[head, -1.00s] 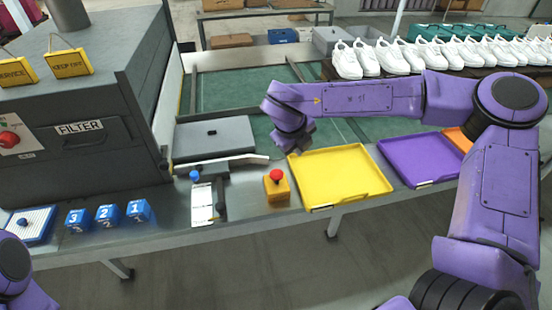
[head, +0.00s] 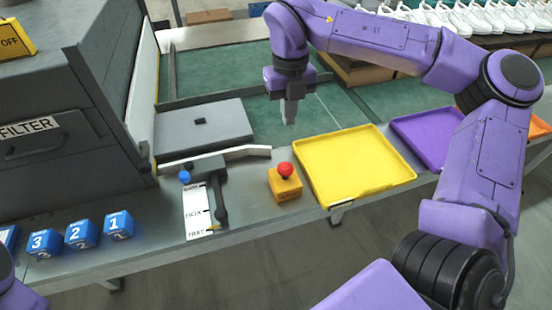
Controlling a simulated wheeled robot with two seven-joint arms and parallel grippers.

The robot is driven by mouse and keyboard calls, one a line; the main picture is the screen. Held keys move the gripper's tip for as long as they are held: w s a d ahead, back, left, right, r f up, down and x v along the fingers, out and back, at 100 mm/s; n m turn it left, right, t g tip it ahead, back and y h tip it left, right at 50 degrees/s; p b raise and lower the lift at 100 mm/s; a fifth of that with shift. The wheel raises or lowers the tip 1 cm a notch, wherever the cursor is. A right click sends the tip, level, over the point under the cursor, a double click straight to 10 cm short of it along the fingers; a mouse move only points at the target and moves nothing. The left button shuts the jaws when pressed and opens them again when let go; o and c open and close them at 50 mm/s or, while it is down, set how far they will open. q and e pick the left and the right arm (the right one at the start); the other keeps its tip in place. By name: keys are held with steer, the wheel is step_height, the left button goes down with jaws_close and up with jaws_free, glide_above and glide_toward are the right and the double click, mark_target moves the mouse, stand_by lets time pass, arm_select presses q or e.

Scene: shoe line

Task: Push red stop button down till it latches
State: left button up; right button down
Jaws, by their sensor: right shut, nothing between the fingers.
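The red stop button (head: 285,169) sits on top of a small yellow box (head: 285,187) on the grey bench, just left of the yellow tray. My right gripper (head: 290,121) points straight down above and behind the button, in front of the green conveyor. Its fingers are shut and empty, and they are apart from the button. My left gripper is not in view; only a piece of my left arm shows at the lower left edge.
A yellow tray (head: 352,168) and a purple tray (head: 424,140) lie to the right. A lever panel (head: 197,213) with a blue knob stands left of the button box. Numbered blue blocks (head: 81,235) sit further left. A grey flat box (head: 204,134) lies behind.

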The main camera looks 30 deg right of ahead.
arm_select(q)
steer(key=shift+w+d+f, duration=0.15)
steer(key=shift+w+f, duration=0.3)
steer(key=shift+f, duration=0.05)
arm_select(e)
steer(key=shift+w+a+f, duration=0.15)
steer(key=shift+w+f, duration=0.15)
steer(key=shift+f, duration=0.15)
steer(key=p, duration=0.1)
glide_toward(285, 166)
step_height(285, 166, down, 7)
steer(key=shift+r, duration=0.1)
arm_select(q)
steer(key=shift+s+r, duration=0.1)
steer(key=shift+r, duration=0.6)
